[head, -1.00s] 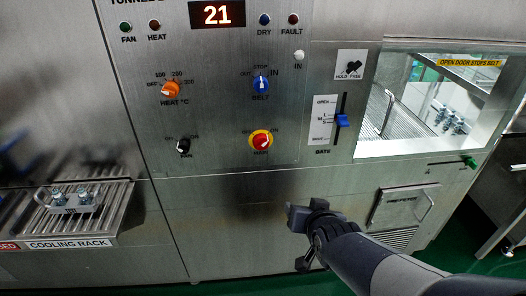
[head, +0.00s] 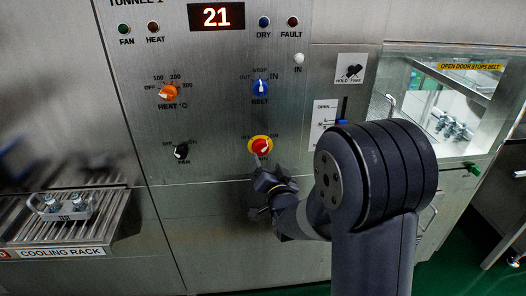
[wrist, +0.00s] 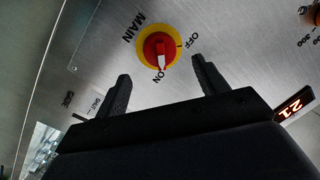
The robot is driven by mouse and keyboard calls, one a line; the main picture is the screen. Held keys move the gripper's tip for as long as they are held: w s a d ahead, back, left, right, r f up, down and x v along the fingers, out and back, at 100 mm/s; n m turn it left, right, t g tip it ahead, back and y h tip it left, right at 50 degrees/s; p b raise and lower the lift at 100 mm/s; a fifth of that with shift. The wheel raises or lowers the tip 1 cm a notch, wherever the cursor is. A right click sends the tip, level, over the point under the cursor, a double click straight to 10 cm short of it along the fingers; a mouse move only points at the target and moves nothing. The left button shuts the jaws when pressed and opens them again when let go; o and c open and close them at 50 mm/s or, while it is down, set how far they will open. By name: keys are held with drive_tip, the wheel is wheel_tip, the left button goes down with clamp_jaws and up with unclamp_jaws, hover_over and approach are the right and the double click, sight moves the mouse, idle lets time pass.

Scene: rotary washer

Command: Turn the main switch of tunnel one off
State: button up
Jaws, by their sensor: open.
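The main switch (head: 260,147) is a red knob on a yellow ring, low on the tunnel one panel in the head view. In the wrist view the switch (wrist: 158,48) has MAIN, OFF and ON lettered around it, and its white mark points towards ON. My gripper (head: 262,176) is just below the switch in the head view. In the wrist view my gripper (wrist: 161,70) is open and empty, with one finger to each side of the switch's position and the knob ahead between them. I see no contact with the knob.
Near the switch are a black fan knob (head: 181,151), an orange heat knob (head: 168,92) and a blue belt knob (head: 260,88). A gate slider (head: 342,109) is partly hidden behind my arm. A cooling rack (head: 75,222) juts out at the left.

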sight(262, 152)
drive_tip(key=shift+w+a+p, duration=0.2)
drive_tip(key=shift+w+p, duration=0.05)
drive_tip(key=shift+w, duration=0.8)
drive_tip(key=shift+w+a+p, duration=0.15)
drive_tip(key=shift+w+p, duration=0.05)
drive_tip(key=shift+w, duration=0.85)
drive_tip(key=shift+w+a+p, duration=0.2)
drive_tip(key=shift+w+p, duration=0.05)
drive_tip(key=shift+w, duration=0.8)
drive_tip(key=shift+c, duration=0.3)
drive_tip(key=c, duration=0.9)
